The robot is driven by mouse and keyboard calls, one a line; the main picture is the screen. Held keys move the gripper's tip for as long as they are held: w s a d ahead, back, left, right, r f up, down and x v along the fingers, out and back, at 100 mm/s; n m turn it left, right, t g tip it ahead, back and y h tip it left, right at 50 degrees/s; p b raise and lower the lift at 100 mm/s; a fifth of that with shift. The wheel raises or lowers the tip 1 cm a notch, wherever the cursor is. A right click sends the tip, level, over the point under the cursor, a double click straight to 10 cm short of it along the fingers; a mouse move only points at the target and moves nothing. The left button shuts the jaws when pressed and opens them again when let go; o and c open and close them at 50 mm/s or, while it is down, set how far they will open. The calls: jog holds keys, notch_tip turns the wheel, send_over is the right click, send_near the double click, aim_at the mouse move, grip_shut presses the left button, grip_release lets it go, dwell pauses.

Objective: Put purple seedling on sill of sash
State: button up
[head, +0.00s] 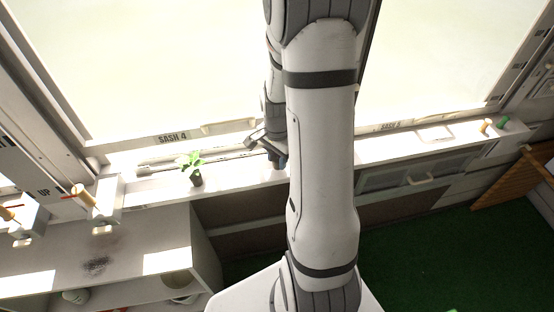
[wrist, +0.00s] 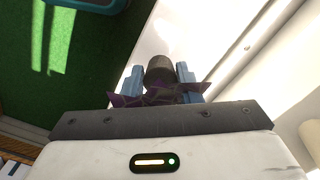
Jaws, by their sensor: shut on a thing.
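My gripper (wrist: 160,82) is shut on the purple seedling, with its blue fingers on either side. The purple leaves (wrist: 150,97) lie near the palm, and the dark pot (wrist: 160,67) points away from it. In the head view my gripper (head: 278,160) is at the white sill (head: 240,174) below the sash marked SASH 4 (head: 173,138); the seedling is not discernible there. The sill also shows in the wrist view (wrist: 190,32), beyond the pot. I cannot tell whether the pot touches it.
A green seedling (head: 193,167) in a dark pot stands on the sill left of my gripper. A wooden-handled fitting (head: 83,196) is at the sill's left end. A shelf unit (head: 120,245) stands lower left. My arm hides part of the sill and SASH 5.

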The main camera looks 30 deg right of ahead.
jog(key=shift+f, duration=0.65)
jog(key=shift+f, duration=0.1)
jog(key=shift+f, duration=0.15)
jog(key=o, duration=0.7)
jog(key=shift+o, duration=0.2)
notch_tip(320, 180, up, 12)
jog(key=shift+r, duration=0.15)
jog(key=s+a+r+n+t, duration=0.3)
jog(key=s+a+r+n, duration=0.7)
jog(key=s+a+n, duration=0.2)
jog(key=shift+s+n, duration=0.35)
jog(key=shift+n, duration=0.85)
